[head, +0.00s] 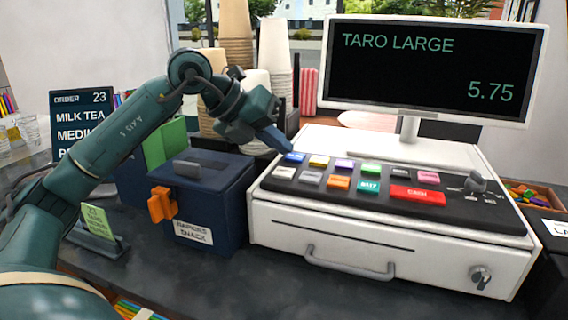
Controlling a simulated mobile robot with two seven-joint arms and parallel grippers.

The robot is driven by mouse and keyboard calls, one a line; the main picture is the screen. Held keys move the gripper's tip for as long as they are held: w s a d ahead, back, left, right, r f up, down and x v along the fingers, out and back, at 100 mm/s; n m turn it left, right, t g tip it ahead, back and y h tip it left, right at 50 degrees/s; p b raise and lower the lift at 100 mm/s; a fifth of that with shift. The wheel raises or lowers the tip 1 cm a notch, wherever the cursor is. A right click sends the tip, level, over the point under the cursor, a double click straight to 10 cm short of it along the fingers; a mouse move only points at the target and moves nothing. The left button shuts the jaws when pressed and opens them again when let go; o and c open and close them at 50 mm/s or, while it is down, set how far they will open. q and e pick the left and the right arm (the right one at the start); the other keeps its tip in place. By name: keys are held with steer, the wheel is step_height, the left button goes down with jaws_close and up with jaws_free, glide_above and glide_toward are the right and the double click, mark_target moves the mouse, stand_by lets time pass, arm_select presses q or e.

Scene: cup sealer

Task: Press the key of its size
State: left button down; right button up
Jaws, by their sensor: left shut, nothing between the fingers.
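The cash register (277,223) has a dark sloping key panel with two rows of coloured keys. The back row has a blue key (295,157), a yellow key (319,162), a purple key (345,165), a green key (370,168) and others. A wide red key (417,195) marked CASH is in front. Key labels are mostly too small to read. The register screen (430,75) reads TARO LARGE, 5.75. An order board (82,125) reads ORDER 23, MILK TEA and a partly hidden MEDI word. My left gripper (286,146) is shut and empty, its tip just above the blue key; contact is unclear.
A dark blue box (215,195) labelled NAPKINS SNACK, with an orange clip, stands left of the register. Stacked cups (275,50) stand behind. A small green sign (98,222) is at front left. A tray of coloured bits (540,195) is at right.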

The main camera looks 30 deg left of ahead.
mark_target(278, 172)
arm_select(q)
step_height(278, 172, up, 3)
steer(key=shift+r+p, duration=0.15)
steer(key=shift+p, duration=0.95)
